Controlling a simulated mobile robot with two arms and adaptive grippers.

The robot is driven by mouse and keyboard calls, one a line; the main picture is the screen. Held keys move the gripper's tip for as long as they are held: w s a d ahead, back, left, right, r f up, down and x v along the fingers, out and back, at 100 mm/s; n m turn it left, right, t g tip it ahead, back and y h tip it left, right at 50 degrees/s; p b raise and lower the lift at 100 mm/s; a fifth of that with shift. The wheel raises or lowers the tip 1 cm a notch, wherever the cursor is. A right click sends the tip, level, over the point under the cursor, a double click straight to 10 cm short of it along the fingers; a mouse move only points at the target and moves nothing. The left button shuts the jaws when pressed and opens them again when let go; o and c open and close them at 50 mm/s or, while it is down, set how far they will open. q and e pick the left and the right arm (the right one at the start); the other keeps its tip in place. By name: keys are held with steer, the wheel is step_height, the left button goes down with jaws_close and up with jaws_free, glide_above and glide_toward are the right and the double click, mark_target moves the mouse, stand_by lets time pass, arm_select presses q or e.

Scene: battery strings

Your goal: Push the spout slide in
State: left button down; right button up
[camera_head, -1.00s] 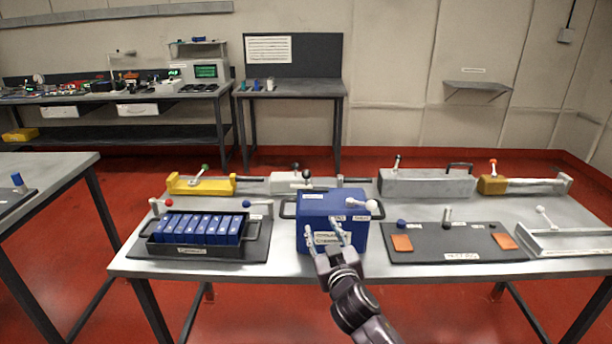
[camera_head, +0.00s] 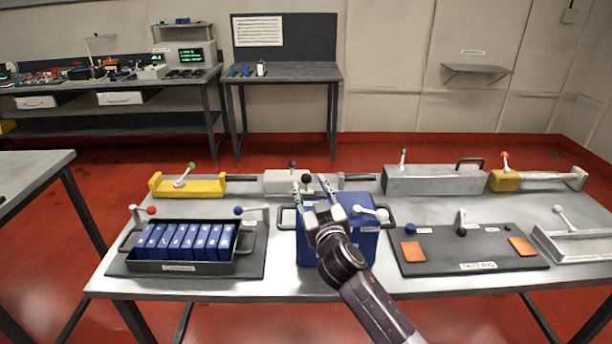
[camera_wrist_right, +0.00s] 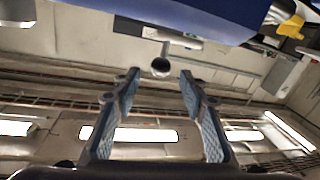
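A blue box (camera_head: 367,248) with side handles and labels stands at the front middle of the table. A white-knobbed lever (camera_head: 371,213) is at its upper right. A black ball knob (camera_head: 306,178) shows by its top left; I cannot tell for sure which part is the spout slide. My right gripper (camera_head: 312,188) is open and empty in front of the box's upper part, fingers pointing up. In the right wrist view the dark knob (camera_wrist_right: 161,67) appears between and beyond the open fingertips (camera_wrist_right: 160,78), with no visible contact. My left gripper is out of view.
A black tray of blue cells (camera_head: 190,267) stands left of the box. A dark mat (camera_head: 465,252) with orange pads lies right. Behind are a yellow fixture (camera_head: 212,187), a grey block (camera_head: 432,182) and a brown-ended fixture (camera_head: 505,181). Bare table (camera_head: 230,290) shows along the front edge.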

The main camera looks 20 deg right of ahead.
mark_target(307, 181)
steer(key=w, duration=0.4)
steer(key=shift+d+f, duration=0.15)
steer(key=shift+w, duration=0.6)
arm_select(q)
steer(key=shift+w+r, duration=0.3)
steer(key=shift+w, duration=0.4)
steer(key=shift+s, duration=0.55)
arm_select(e)
jaws_close()
